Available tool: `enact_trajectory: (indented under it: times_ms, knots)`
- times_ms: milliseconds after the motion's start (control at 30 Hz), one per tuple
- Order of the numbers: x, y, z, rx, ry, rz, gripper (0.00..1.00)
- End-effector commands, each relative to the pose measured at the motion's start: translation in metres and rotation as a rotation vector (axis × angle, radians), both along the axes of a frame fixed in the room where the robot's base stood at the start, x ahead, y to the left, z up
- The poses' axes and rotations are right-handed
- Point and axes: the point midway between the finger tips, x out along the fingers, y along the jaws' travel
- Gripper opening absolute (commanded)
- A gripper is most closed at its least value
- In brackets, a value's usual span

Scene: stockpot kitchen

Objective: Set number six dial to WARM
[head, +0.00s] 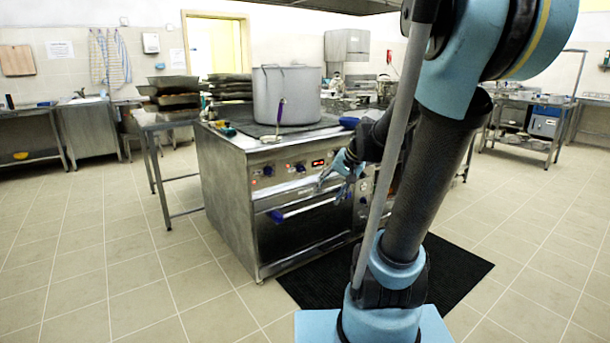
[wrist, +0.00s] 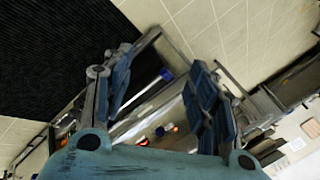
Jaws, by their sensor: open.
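A small red display sits between dials farther right. The numbers and the WARM mark are too small to read, so I cannot tell which dial is number six. My gripper (head: 335,175) is open and empty in front of the panel's right part and hides some of it.
A large stockpot (head: 287,92) stands on the stove, with a purple-handled utensil (head: 280,112) at its front. The oven handle (head: 305,207) juts out below the panel. A black mat (head: 455,268) lies before the stove. The tiled floor at left is clear.

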Motion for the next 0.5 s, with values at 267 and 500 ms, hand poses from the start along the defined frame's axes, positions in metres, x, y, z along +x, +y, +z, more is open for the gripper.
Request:
enact_trajectory:
  times_ms: [267,500]
  knots:
    - [0.080,0.014,0.012,0.166,-0.023,-0.085,0.53]
    - [0.147,0.022,0.014,0.311,-0.038,-0.158,0.53]
